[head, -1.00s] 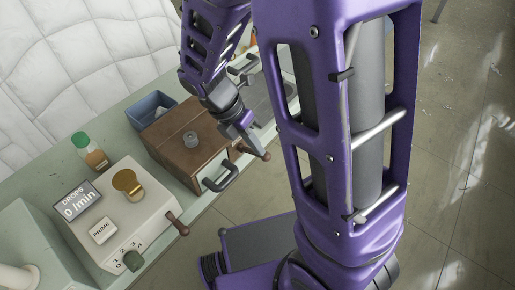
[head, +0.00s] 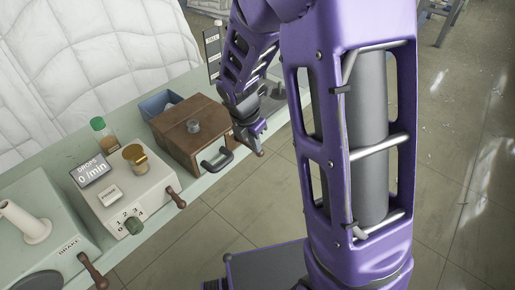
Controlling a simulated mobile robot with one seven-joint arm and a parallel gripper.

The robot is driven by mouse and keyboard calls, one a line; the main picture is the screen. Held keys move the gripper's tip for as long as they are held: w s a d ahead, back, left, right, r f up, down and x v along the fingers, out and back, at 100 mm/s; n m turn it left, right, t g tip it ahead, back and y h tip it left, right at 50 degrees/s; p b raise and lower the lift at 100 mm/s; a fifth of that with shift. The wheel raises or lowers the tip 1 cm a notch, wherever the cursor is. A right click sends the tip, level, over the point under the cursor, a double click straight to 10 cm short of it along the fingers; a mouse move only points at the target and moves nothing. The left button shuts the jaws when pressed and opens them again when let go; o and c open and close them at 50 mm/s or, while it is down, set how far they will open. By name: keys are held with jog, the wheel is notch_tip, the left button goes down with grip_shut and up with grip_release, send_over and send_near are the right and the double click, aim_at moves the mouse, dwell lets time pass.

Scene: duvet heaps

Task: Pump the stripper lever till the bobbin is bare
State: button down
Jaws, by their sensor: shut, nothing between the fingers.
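My gripper (head: 258,142) is shut and points down just right of the wooden box. Its tips are at a brown-knobbed lever (head: 261,153) that sticks out over the bench's front edge. Whether they touch it I cannot tell. The lever's base and most of the unit behind it are hidden by my arm, so I cannot confirm that this is the stripper lever. No bobbin can be made out clearly in the head view.
The brown wooden box (head: 187,143) has a black handle in front. A blue bin (head: 154,104) stands behind it. Left are a drip unit (head: 143,205) with a brown lever (head: 176,197), a green-capped bottle (head: 103,130), and a unit marked BRAKE (head: 45,250).

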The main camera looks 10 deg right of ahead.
jog(key=shift+s+d+f, duration=0.1)
jog(key=shift+f, duration=0.35)
jog(key=shift+s+d+f, duration=0.1)
jog(key=shift+f, duration=0.3)
jog(key=shift+r, duration=0.1)
jog(key=shift+r+p, duration=0.75)
jog(key=shift+p, duration=0.15)
jog(key=p+v, duration=0.5)
jog(key=v, duration=0.9)
jog(key=shift+p, duration=0.35)
